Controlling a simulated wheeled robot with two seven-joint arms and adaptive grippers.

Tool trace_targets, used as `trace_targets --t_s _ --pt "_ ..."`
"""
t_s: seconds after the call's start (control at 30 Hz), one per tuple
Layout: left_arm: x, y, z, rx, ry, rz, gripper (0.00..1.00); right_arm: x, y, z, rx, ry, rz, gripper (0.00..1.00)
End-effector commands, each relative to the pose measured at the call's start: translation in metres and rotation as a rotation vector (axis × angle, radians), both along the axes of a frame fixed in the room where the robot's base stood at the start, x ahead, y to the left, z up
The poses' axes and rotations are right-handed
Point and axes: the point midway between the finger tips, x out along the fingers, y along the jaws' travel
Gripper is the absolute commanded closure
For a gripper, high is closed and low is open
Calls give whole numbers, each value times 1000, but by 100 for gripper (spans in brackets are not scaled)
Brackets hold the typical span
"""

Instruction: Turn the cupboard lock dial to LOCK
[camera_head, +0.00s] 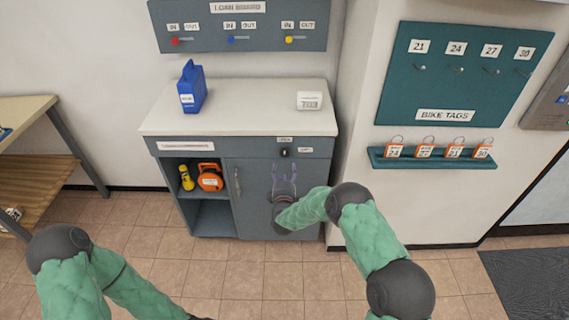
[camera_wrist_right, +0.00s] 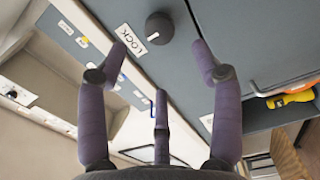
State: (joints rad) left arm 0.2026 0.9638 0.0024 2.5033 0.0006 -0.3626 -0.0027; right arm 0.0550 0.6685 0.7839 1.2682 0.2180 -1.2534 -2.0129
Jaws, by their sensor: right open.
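The dark round lock dial (camera_head: 284,152) is at the upper right of the grey cupboard (camera_head: 252,200). A LOCK label (camera_head: 285,140) is above it and another small label (camera_head: 305,150) to its right. In the right wrist view the dial (camera_wrist_right: 160,25) shows a white mark on the side facing the LOCK label (camera_wrist_right: 130,40). My right gripper (camera_head: 285,170) is open and empty, just below the dial in the head view. In the wrist view its spread fingers (camera_wrist_right: 158,58) lie to both sides of the dial, apparently apart from it. My left gripper is out of view.
A white countertop (camera_head: 245,115) carries a blue container (camera_head: 192,88) and a white box (camera_head: 309,101). An open shelf holds a yellow torch (camera_head: 186,178) and an orange reel (camera_head: 210,177). A wall with a tag shelf (camera_head: 430,158) stands to the right. A wooden bench (camera_head: 35,170) is left.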

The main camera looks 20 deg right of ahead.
Motion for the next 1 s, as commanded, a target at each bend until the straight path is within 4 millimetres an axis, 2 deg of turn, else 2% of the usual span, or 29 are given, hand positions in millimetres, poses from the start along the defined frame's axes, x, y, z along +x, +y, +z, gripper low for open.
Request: trace_targets --t_s 0.1,0.3,0.87,1.0 --pt "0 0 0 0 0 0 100 -18 5 0 0 1 1 34" --pt "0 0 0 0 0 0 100 -32 9 0 0 0 -1 34" --pt "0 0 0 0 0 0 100 -34 10 -1 2 1 0 34" --pt "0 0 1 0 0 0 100 -39 14 -17 86 41 25 34"
